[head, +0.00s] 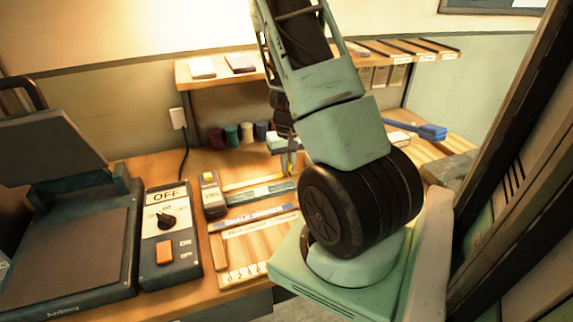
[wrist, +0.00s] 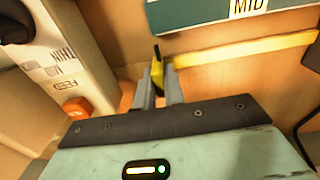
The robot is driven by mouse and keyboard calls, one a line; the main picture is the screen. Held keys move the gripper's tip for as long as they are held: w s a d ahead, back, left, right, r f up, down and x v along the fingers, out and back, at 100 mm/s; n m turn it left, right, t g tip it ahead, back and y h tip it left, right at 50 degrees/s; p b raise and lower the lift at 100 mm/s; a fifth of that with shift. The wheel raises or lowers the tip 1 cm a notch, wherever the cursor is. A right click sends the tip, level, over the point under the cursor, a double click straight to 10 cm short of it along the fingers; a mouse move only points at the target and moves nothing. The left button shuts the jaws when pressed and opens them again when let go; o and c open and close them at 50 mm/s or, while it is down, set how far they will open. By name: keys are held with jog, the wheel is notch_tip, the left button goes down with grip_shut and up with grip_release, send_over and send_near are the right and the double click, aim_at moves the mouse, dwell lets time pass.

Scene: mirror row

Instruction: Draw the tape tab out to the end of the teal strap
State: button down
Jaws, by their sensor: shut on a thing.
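My gripper (wrist: 158,88) is shut on the tape tab (wrist: 156,54), a small yellow and black piece between the fingertips. The yellow tape (wrist: 250,48) runs from it to the right in the wrist view. In the head view the tape (head: 252,182) runs from its case (head: 212,196) on the left to my gripper (head: 290,165). The teal strap (wrist: 205,16), labelled MID, lies alongside the tape; it also shows in the head view (head: 262,194). In the wrist view the tab is close to level with the strap's left edge. My arm partly covers this area in the head view.
Blue and white strips (head: 252,219) lie nearer on the bench. A control box (head: 170,235) marked OFF stands at the left. Several small coloured pots (head: 232,135) stand behind. A white panel (wrist: 65,50) with an orange part is close left of my gripper in the wrist view.

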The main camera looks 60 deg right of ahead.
jog(key=shift+s+d, duration=0.3)
jog(key=c, duration=1.5)
grip_release()
jog(key=shift+r, duration=0.15)
notch_tip(320, 180, up, 17)
jog(key=shift+r+p, duration=0.1)
jog(key=shift+p, duration=0.95)
